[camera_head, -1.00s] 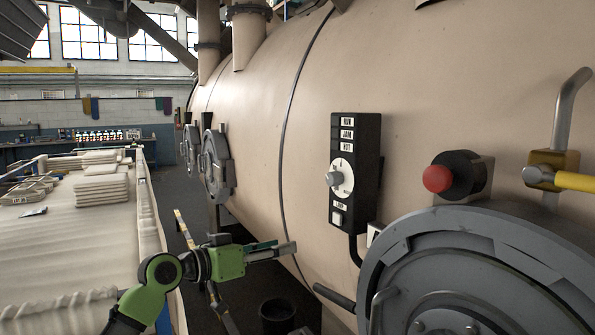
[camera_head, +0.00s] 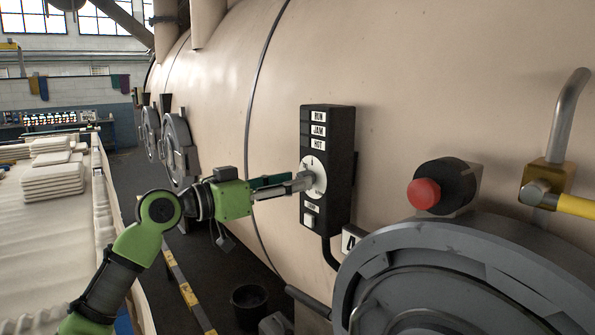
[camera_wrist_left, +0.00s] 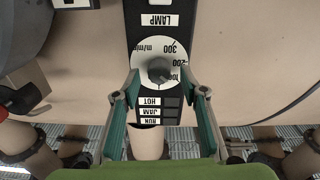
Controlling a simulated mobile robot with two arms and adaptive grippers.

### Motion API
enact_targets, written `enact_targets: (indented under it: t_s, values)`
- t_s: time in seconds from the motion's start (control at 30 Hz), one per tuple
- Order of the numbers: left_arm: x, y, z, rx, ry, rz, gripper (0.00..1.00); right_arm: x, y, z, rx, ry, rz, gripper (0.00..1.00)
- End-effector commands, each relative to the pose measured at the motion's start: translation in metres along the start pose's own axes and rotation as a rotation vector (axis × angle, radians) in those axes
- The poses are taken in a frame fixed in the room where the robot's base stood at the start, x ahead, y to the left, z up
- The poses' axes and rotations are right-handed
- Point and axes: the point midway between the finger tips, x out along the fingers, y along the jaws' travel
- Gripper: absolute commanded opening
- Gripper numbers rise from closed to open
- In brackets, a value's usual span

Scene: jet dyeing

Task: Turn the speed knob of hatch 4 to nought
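The speed knob is a small grey knob on a white round dial (camera_head: 317,168) on a black control box (camera_head: 340,155), labelled RUN, JAM and HOT. In the left wrist view the box hangs upside down and the knob (camera_wrist_left: 160,69) sits mid-dial, with 200 and 300 m/min marks readable. My left gripper (camera_head: 306,181) reaches to the dial from the left. In the left wrist view its fingers (camera_wrist_left: 160,78) are spread on both sides of the knob; I cannot tell whether they touch it. The head view hides most of the knob behind the fingers. My right gripper is out of view.
A red push button (camera_head: 424,193) and a big grey round hatch (camera_head: 470,285) are to the right. A LAMP label (camera_wrist_left: 158,20) shows on the box. A black bucket (camera_head: 249,305) stands on the floor. A table with stacked white cloth (camera_head: 52,180) is at the left.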

Motion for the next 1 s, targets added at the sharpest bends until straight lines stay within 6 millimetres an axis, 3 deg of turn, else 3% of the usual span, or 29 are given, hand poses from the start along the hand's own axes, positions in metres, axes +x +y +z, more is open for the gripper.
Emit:
enact_targets:
  t_s: [0.17,0.5,0.53,0.67,1.0]
  values:
    - [0.018,0.000,-0.001,-0.001,0.000,-0.001,0.39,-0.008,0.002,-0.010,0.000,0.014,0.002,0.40]
    - [0.022,-0.001,0.001,0.001,0.000,-0.001,0.39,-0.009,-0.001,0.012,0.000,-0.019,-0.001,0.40]
    - [0.022,-0.001,0.001,0.001,0.000,-0.001,0.37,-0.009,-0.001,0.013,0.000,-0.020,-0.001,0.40]
    - [0.022,-0.001,0.001,0.000,0.000,-0.001,0.03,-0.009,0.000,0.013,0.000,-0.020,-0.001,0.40]
    - [0.022,-0.001,0.001,0.022,0.001,-0.001,0.01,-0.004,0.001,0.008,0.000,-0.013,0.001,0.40]
